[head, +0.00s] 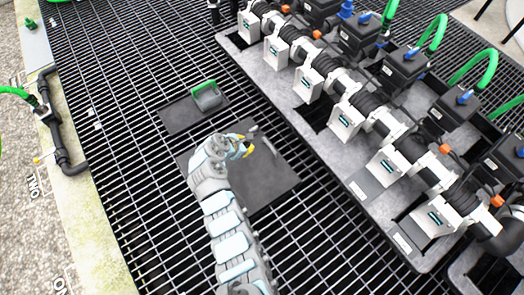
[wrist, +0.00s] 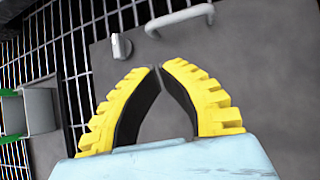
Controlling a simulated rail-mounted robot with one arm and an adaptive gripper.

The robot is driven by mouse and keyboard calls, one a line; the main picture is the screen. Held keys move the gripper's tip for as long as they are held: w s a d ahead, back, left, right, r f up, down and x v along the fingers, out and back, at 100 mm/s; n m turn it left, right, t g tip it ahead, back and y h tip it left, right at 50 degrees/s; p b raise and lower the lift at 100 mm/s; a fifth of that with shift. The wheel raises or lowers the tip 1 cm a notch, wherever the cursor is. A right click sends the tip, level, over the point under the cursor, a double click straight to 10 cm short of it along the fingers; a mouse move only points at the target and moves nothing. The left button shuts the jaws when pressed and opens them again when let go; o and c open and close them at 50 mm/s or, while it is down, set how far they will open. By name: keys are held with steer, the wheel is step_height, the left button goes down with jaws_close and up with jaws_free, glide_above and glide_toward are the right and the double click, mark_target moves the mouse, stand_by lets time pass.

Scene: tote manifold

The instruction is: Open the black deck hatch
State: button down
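The black deck hatch (head: 262,192) is a dark flat square plate, lying closed in the grated deck. A pale bar handle (wrist: 182,18) and a small grey latch knob (wrist: 121,46) show near its edge in the wrist view. In the head view this hardware (head: 262,139) is small, just right of my gripper. My gripper (head: 249,144) is over the hatch's upper part, apart from the handle. In the wrist view its yellow fingers (wrist: 158,67) converge with tips nearly meeting and nothing between them. My wrist and arm hide the plate's left part.
A smaller dark plate (head: 180,115) with a grey, green-edged box (head: 207,97) lies up-left of the hatch. A manifold (head: 345,118) with valves and green hoses runs along the right. A dark pipe (head: 55,130) stands at the left edge. Bare grating surrounds the hatch.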

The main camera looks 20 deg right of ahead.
mark_target(266, 152)
steer(key=shift+s+d+f+g+h+b, duration=0.4)
steer(key=shift+s+d+f+g+b, duration=0.25)
steer(key=shift+g, duration=0.25)
steer(key=shift+d, duration=0.15)
steer(key=b+x, duration=0.4)
steer(key=x, duration=0.4)
steer(key=shift+s+f, duration=0.1)
steer(key=shift+f, duration=0.1)
steer(key=shift+d+f, duration=0.45)
steer(key=shift+d, duration=0.05)
steer(key=shift+r, duration=0.15)
